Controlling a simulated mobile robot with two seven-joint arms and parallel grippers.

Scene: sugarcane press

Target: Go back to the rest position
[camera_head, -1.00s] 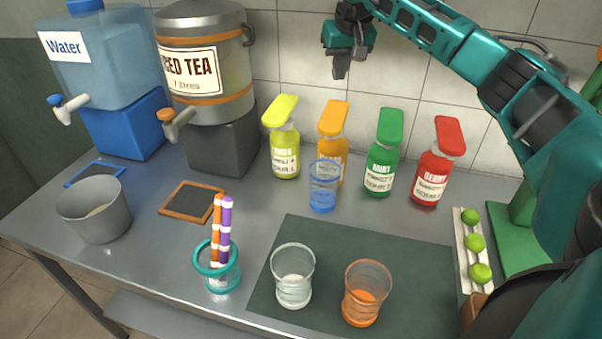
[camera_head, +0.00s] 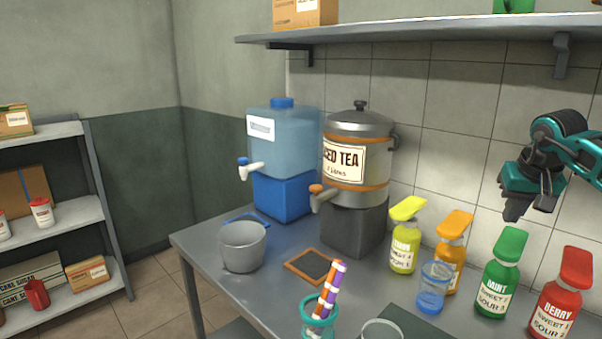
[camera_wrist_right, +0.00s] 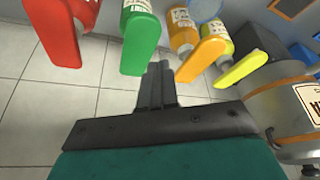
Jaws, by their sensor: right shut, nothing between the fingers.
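My right gripper (camera_head: 527,208) is teal and black and hangs in the air at the right of the head view, above the syrup bottles. Its fingers (camera_wrist_right: 158,85) are together and empty in the right wrist view. Below it on the counter stand a yellow bottle (camera_head: 404,247), an orange bottle (camera_head: 451,262), a green bottle (camera_head: 497,284) and a red bottle (camera_head: 557,310). In the right wrist view the green bottle (camera_wrist_right: 139,42) and the orange bottle (camera_wrist_right: 190,45) lie just beyond the fingertips, apart from them. My left gripper does not show.
A shelf (camera_head: 450,27) runs along the wall above. The water dispenser (camera_head: 284,150) and iced tea dispenser (camera_head: 357,165) stand at the back. A grey bucket (camera_head: 243,248), a slate (camera_head: 313,266), a blue cup (camera_head: 433,290) and a straw holder (camera_head: 318,316) are on the counter.

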